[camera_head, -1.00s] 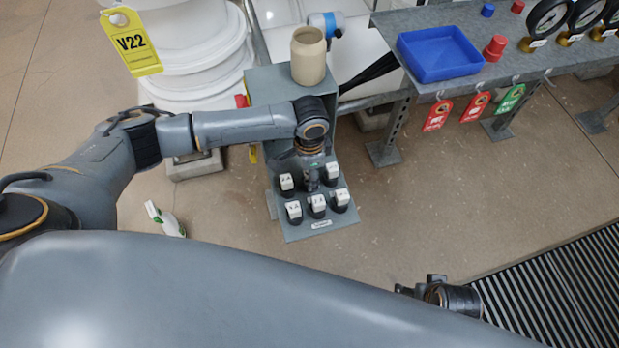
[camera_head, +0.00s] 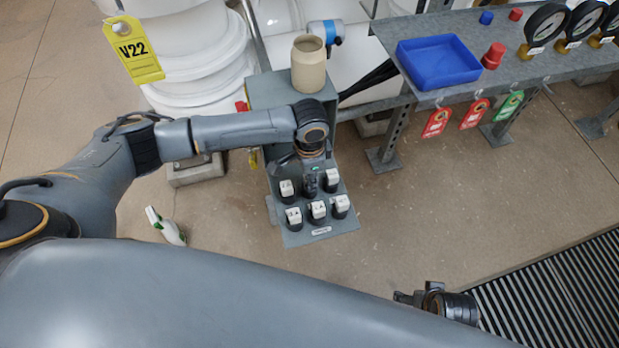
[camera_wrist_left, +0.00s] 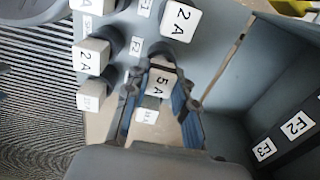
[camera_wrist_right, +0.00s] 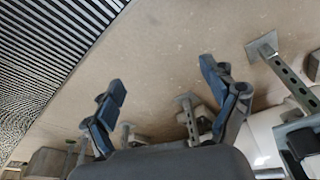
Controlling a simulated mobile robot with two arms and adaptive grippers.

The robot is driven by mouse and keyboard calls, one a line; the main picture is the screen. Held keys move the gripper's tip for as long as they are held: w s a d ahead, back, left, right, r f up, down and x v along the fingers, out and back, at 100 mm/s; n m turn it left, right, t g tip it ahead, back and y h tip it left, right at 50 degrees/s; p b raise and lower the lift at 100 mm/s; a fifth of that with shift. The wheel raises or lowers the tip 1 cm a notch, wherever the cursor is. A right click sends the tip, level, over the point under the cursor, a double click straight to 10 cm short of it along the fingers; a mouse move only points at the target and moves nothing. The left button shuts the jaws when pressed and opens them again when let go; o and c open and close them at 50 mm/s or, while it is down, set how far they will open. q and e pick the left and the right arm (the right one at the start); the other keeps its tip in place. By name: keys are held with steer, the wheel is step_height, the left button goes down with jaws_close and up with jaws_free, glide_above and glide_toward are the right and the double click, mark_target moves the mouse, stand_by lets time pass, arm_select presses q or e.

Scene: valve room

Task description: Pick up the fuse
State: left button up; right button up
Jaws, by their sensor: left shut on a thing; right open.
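My left gripper (camera_wrist_left: 160,95) is shut on a white fuse (camera_wrist_left: 163,82) marked 5 A, shown in the left wrist view. In the head view the left gripper (camera_head: 313,183) is at the sloped fuse panel (camera_head: 318,238), and the held fuse is hidden there. I cannot tell if this fuse is seated or lifted. Several other white-topped fuses on black bases stand in the panel; one marked 2 A (camera_wrist_left: 180,20) is beside the held one. My right gripper (camera_wrist_right: 162,80) is open and empty, over the floor at the lower right of the head view (camera_head: 408,298).
A beige jar (camera_head: 308,65) stands on the grey cabinet behind the panel. A metal bench at the right holds a blue tray (camera_head: 440,62) and gauges. A spray bottle (camera_head: 166,227) is on the floor at left. A floor grate (camera_head: 560,290) lies at lower right.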

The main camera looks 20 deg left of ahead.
arm_select(q)
step_height(320, 180, up, 9)
steer(key=shift+f+p, duration=0.1)
steer(key=shift+p, duration=1)
arm_select(e)
step_height(320, 180, down, 8)
steer(key=s, duration=0.3)
steer(key=shift+d, duration=0.15)
arm_select(q)
steer(key=shift+w, duration=0.1)
arm_select(e)
steer(key=shift+w, duration=0.1)
